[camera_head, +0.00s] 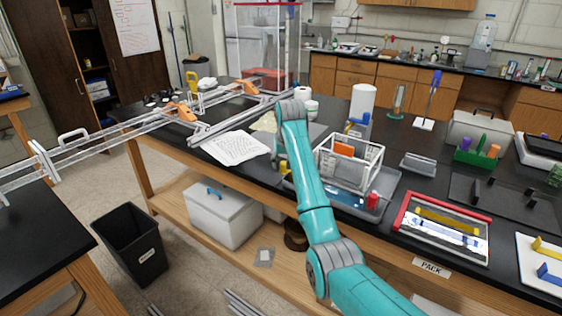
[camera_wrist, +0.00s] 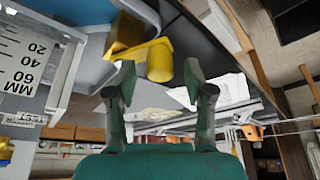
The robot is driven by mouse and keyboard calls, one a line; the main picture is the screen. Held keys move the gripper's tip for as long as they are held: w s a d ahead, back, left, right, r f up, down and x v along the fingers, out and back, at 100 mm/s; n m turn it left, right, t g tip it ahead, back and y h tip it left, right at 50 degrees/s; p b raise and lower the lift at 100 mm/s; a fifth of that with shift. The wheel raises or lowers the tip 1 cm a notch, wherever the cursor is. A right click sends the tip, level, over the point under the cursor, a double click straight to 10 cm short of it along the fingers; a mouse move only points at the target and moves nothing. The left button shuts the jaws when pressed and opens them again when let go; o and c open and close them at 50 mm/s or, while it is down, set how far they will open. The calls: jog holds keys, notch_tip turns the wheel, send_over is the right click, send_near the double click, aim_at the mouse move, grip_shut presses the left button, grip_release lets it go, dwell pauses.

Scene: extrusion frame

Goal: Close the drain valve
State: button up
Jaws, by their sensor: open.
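The drain valve shows in the wrist view as a yellow lever (camera_wrist: 146,47) with a round yellow knob (camera_wrist: 160,62) at one end and a yellow block (camera_wrist: 126,32) at the other. The head view shows a small yellow part (camera_head: 283,168) beside my arm, at the left end of the grey tray (camera_head: 379,200). My gripper (camera_wrist: 157,84) is open. Its two dark green fingertips lie either side of the knob in the picture, and I cannot tell whether they touch it. In the head view my gripper is hidden behind my arm.
A white wire rack (camera_head: 350,165) stands in the tray, with a red-capped item (camera_head: 372,201) at its right. A scale plate marked MM (camera_wrist: 25,62) is close on the left in the wrist view. Papers (camera_head: 236,147) lie left of my arm. A red-edged case (camera_head: 443,229) lies right.

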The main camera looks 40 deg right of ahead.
jog(key=shift+w+d+f, duration=0.1)
jog(key=shift+w+f, duration=0.1)
jog(key=shift+f, duration=0.35)
grip_shut()
